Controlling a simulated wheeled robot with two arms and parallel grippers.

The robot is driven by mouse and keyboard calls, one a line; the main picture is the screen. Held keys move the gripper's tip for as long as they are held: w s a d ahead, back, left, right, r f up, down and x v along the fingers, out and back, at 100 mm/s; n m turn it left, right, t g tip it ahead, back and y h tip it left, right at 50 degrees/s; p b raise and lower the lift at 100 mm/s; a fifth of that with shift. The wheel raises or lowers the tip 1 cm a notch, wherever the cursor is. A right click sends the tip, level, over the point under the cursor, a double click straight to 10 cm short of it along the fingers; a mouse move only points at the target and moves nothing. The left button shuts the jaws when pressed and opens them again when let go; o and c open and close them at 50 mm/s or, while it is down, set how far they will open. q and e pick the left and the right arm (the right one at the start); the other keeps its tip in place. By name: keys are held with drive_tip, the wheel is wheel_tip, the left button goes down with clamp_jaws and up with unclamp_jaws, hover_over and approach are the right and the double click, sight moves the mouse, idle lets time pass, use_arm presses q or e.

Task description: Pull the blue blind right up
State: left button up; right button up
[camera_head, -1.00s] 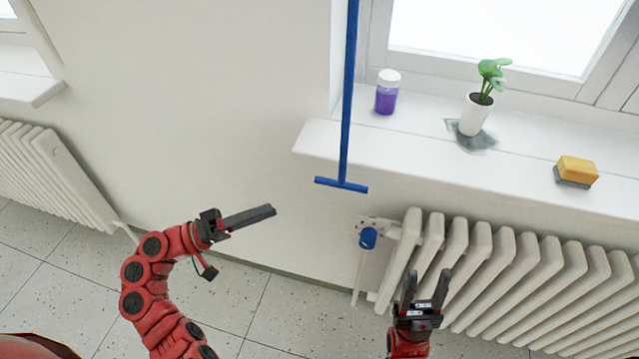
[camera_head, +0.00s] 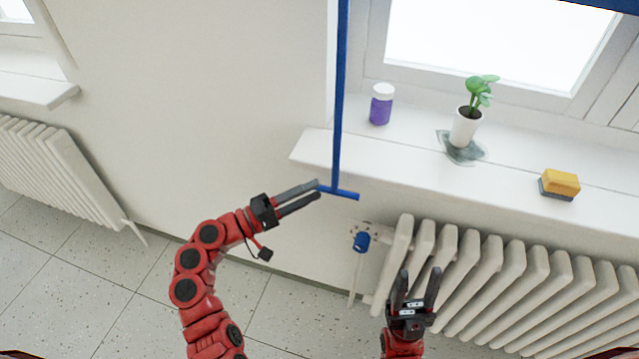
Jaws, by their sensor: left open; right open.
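The blue blind (camera_head: 575,4) shows as a thin strip at the top right edge, above the window. A blue pull strap (camera_head: 339,95) hangs down in front of the sill and ends in a blue crossbar handle (camera_head: 345,194). My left gripper (camera_head: 318,190) is open, with its fingertips at the left end of the crossbar. I cannot tell whether they touch it. My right gripper (camera_head: 417,272) is open and empty, in front of the radiator and below the handle.
The white windowsill (camera_head: 400,165) carries a purple jar (camera_head: 381,106), a potted plant (camera_head: 465,127) and a yellow sponge-like block (camera_head: 560,184). A radiator (camera_head: 500,280) with a blue valve knob (camera_head: 361,242) stands below. The wall on the left is clear.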

sight(320, 188)
use_arm(q)
drive_tip(key=shift+x, duration=1.5)
clamp_jaws()
